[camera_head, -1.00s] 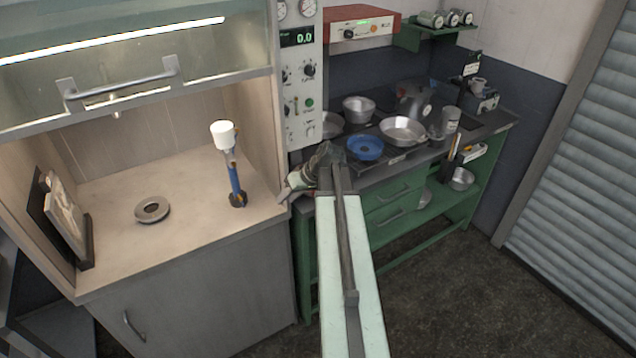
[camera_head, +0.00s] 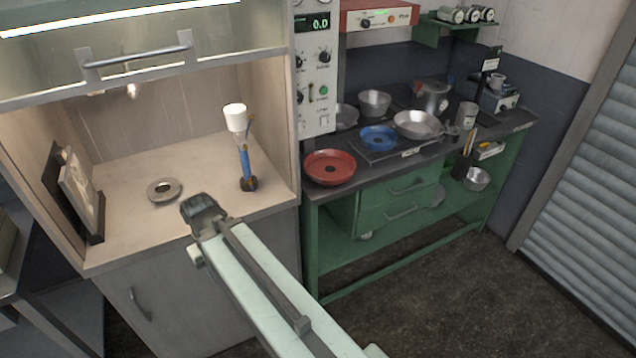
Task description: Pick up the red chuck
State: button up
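The red chuck (camera_head: 330,168) is a round, shallow red dish with a dark hole in its middle. It lies flat on the near left end of the dark bench top in the head view, fully in sight. My gripper (camera_head: 201,207) is to its left, over the front edge of the fume hood's counter, apart from the chuck. I see the gripper's dark back end-on, and its fingers cannot be made out. No held object shows.
A blue chuck (camera_head: 379,138) sits behind the red one, with metal pans (camera_head: 417,124) around it. The hood counter (camera_head: 125,222) holds a grey ring (camera_head: 164,190) and a blue burner with a white top (camera_head: 236,118). The control panel (camera_head: 315,70) rises left of the bench.

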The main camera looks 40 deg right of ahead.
aim_at(323, 166)
jog(key=z, duration=3.1)
jog(key=k, duration=1.25)
jog(key=u, duration=1.4)
jog(key=i, duration=1.05)
jog(key=z, duration=0.05)
